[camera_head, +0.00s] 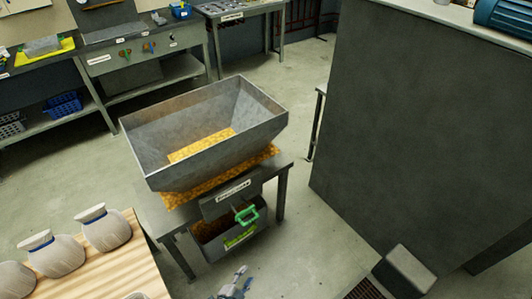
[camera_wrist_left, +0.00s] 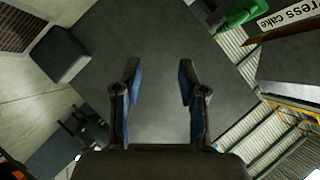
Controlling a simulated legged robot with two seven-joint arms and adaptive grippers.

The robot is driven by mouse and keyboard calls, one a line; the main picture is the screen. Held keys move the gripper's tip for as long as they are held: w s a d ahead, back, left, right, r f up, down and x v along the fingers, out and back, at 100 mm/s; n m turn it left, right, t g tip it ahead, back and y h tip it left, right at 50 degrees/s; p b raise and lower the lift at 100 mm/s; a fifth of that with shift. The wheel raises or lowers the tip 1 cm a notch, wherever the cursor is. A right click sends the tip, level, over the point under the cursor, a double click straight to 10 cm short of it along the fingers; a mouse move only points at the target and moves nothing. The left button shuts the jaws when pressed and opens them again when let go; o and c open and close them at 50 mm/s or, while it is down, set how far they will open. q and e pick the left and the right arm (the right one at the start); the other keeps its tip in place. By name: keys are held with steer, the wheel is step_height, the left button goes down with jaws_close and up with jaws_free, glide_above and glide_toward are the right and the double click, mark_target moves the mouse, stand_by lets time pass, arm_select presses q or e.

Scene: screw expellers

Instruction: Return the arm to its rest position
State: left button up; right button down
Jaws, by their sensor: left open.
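My left gripper (camera_head: 238,280) shows small at the bottom middle of the head view, in front of the hopper stand and apart from it. In the left wrist view its two blue-padded fingers (camera_wrist_left: 159,80) are spread with nothing between them. A plain dark grey surface (camera_wrist_left: 160,35) lies beyond the fingers. My right gripper is in neither view.
A grey metal hopper (camera_head: 160,135) with yellow grain stands on a small table, above a bin with a green handle (camera_head: 246,214). A large dark machine block (camera_head: 400,130) fills the right. Sacks (camera_head: 105,228) sit on a wooden top (camera_head: 120,275) at left.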

arm_select(q)
steer(key=s+a+f+n+g+y+p, duration=0.4)
steer(key=s+a+f+n+g+p, duration=0.15)
steer(key=s+a+f+n, duration=0.35)
steer(key=s+a+f+n+g+y+p, duration=0.1)
steer(key=s+a+f+n+g, duration=0.1)
steer(key=s, duration=0.6)
steer(key=s+a+f+n+g+y+p, duration=0.1)
steer(key=s+f, duration=0.3)
steer(key=s, duration=0.5)
steer(key=shift+s+a+n+g+p, duration=0.15)
steer(key=shift+a+n+g+p, duration=0.5)
steer(key=shift+a+g, duration=0.25)
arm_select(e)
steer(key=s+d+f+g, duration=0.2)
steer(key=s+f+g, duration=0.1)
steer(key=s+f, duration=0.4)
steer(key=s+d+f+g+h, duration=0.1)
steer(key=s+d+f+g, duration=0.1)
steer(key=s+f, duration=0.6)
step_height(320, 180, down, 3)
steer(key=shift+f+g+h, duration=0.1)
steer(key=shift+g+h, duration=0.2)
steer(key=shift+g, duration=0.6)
